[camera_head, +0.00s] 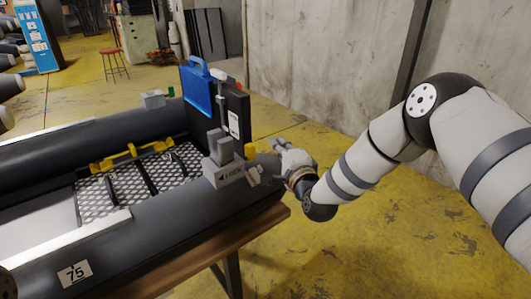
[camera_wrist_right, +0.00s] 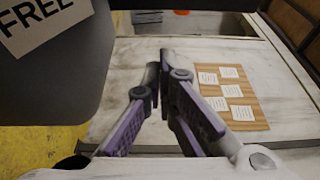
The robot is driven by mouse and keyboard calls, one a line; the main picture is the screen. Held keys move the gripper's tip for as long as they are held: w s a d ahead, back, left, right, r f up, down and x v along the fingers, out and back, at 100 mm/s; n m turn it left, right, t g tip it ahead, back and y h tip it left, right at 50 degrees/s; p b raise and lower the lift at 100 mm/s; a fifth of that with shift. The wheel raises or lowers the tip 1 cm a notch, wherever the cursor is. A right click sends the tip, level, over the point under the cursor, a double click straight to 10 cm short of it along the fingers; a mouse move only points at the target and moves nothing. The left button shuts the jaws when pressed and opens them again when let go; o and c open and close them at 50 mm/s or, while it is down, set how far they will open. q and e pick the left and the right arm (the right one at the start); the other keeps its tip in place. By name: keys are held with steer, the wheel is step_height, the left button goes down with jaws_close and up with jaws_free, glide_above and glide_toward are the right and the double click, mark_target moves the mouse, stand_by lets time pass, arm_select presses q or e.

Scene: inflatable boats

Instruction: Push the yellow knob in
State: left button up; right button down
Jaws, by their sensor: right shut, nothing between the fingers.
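A small yellow piece (camera_head: 249,151), which looks like the yellow knob, shows at the right side of the grey control box (camera_head: 226,172) on the boat's tube. It is too small to tell how far it sticks out. My right gripper (camera_head: 274,145) is just right of it in the head view; I cannot tell whether they touch. In the right wrist view the fingers (camera_wrist_right: 162,66) are closed together and hold nothing. The knob cannot be made out clearly there. My left gripper is not in view.
The dark inflatable boat (camera_head: 165,225) rests on a wooden table (camera_head: 222,246). A blue case (camera_head: 197,86) stands on the boat behind the control box. Yellow brackets (camera_head: 130,153) lie along the metal floor. A dark panel marked FREE (camera_wrist_right: 45,60) fills the wrist view's upper left.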

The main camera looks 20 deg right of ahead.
steer(key=a, duration=0.1)
steer(key=s+a+p, duration=0.1)
steer(key=a, duration=0.1)
steer(key=shift+s+a+r, duration=0.1)
steer(key=shift+a+r, duration=0.05)
steer(key=shift+a, duration=0.1)
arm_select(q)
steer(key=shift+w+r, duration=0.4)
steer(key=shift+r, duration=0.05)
arm_select(e)
steer(key=shift+s+a+f, duration=0.1)
steer(key=shift+a+f, duration=0.05)
steer(key=shift+f, duration=0.05)
steer(key=shift+s+a, duration=0.2)
steer(key=shift+a, duration=0.4)
steer(key=shift+s+a, duration=0.2)
steer(key=shift+a, duration=0.35)
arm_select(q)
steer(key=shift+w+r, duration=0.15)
